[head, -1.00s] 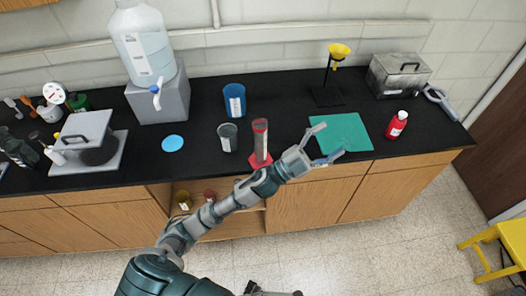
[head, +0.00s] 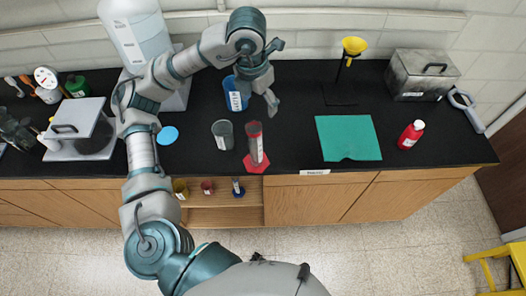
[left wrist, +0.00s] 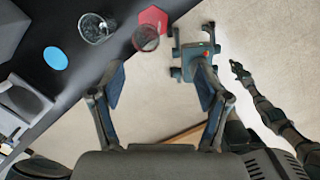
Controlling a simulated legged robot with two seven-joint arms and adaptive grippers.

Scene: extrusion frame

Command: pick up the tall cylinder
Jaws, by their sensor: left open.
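The tall cylinder (head: 256,145) is a clear graduated cylinder with a red top and a red hexagonal base. It stands upright near the front edge of the black bench. It also shows in the left wrist view (left wrist: 146,38), seen from above. My left gripper (head: 274,75) is open and empty, raised above the bench and beyond the cylinder in the head view. In the left wrist view its two fingers (left wrist: 160,70) are spread apart, clear of the cylinder. My right gripper (left wrist: 239,72) shows small and dark at the right; its jaws are unclear.
A grey beaker (head: 223,134) stands just left of the cylinder. A blue container (head: 236,94) is behind, partly hidden by my left gripper. A green mat (head: 347,138) lies to the right, with a red bottle (head: 411,135) beyond it. A yellow funnel stand (head: 354,47) stands behind.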

